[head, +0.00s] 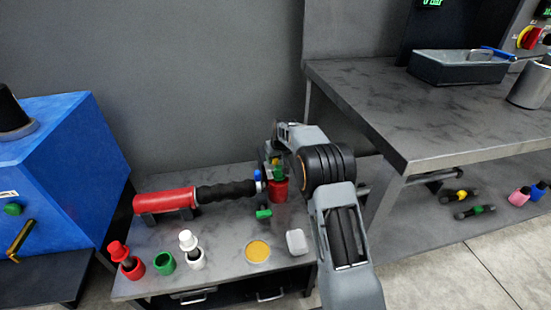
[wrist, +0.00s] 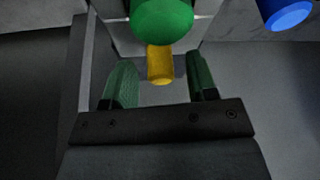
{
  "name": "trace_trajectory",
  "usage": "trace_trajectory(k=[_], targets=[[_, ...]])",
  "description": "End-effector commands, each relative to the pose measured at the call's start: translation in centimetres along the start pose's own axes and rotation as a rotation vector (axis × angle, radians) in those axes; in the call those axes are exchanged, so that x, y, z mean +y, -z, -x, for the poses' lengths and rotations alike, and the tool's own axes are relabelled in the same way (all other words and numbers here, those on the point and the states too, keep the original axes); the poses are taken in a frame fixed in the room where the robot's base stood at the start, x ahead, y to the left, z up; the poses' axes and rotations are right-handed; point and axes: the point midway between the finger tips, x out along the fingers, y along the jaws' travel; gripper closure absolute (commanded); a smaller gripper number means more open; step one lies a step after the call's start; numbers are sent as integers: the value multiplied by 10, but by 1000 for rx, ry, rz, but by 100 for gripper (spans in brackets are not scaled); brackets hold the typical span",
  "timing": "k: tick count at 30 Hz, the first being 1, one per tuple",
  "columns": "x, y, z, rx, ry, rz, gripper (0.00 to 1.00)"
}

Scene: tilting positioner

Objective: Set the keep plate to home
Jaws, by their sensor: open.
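I cannot pick out the keep plate with certainty. In the wrist view a pale flat surface (wrist: 117,38) lies behind a green rounded piece (wrist: 162,18) and a yellow stub (wrist: 160,64). My gripper (wrist: 161,82) is open, its two green fingers apart on either side of the yellow stub; I cannot tell if either touches it. A blue round piece (wrist: 287,13) is at the upper right. In the head view my arm reaches over the low table's back, where a red cup (head: 279,190) stands beside a blue piece (head: 257,175); my arm partly hides this area.
The low table (head: 225,222) also bears a red tool with a black grip (head: 165,202), red, green and white cups in front, a yellow disc (head: 257,251) and a pale block (head: 296,242). A blue machine (head: 75,140) stands left, a higher bench (head: 420,115) right.

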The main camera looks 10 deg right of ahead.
Motion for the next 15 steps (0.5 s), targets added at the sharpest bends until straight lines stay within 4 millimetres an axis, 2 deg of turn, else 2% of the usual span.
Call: trace_trajectory(k=[9, 15], targets=[[-1, 2, 65, 3, 0, 2, 47], [-1, 1, 101, 1, 1, 2, 47]])
